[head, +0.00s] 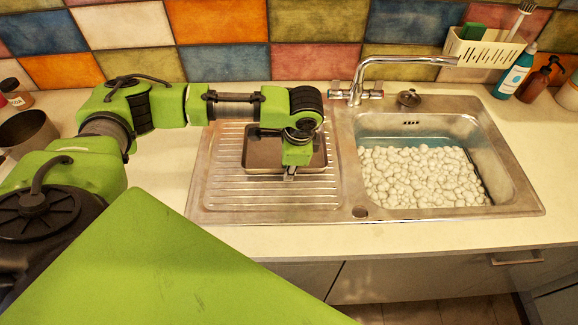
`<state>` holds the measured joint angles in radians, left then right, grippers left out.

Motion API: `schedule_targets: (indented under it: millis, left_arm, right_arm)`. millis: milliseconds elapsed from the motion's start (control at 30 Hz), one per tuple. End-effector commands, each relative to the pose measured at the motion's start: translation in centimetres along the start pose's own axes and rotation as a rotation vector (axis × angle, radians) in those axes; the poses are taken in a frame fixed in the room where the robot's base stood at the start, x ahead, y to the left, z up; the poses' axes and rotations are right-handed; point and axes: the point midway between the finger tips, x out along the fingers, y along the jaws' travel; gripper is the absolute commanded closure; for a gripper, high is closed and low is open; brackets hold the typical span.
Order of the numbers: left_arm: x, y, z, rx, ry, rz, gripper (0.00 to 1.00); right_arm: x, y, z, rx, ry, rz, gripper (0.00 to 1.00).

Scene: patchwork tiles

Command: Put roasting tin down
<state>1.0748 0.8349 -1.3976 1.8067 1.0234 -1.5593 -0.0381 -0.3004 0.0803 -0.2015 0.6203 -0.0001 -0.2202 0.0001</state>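The roasting tin (257,154) is a dark grey, shallow rectangular pan. It lies level at the ribbed metal drainboard (240,196), left of the sink; I cannot tell whether it touches the ribs. My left arm reaches in from the left over the tin, and its wrist hides the tin's right-middle part. My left gripper (290,174) points down at the tin's near rim. Its fingertips are small and mostly hidden under the wrist, so I cannot tell whether they grip the rim. My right gripper is not in view.
The sink basin (481,150) holds water with pale foam or bubbles. A chrome tap (356,85) stands behind it. A caddy (484,50), a teal bottle (515,72) and a brown bottle (536,82) stand at the back right. A metal pot (28,133) stands far left.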

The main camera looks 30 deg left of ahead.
Motion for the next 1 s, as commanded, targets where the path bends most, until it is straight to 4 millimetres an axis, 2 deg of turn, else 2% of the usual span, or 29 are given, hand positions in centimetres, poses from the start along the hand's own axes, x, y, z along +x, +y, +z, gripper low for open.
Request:
schedule_targets:
  millis: [300, 433, 567, 800, 1000]
  left_arm:
    - [-0.1, 0.0, 0.0, 0.000, 0.000, 0.000, 0.79]
    - [-0.9, -0.1, 0.0, 0.000, 0.001, -0.002, 0.79]
    - [-3.1, -0.1, -0.1, -0.001, 0.004, -0.004, 0.79]
    - [-8.4, -0.1, -0.1, 0.000, 0.004, -0.003, 0.79]
    - [-11.3, -0.1, 0.0, -0.001, 0.001, -0.001, 0.79]
  right_arm:
    - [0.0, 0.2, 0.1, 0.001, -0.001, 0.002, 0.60]
    - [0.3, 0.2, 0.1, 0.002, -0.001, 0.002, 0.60]
    - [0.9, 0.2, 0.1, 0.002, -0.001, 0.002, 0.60]
    - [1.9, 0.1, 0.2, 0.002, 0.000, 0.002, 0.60]
    - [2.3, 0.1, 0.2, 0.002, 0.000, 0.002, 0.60]
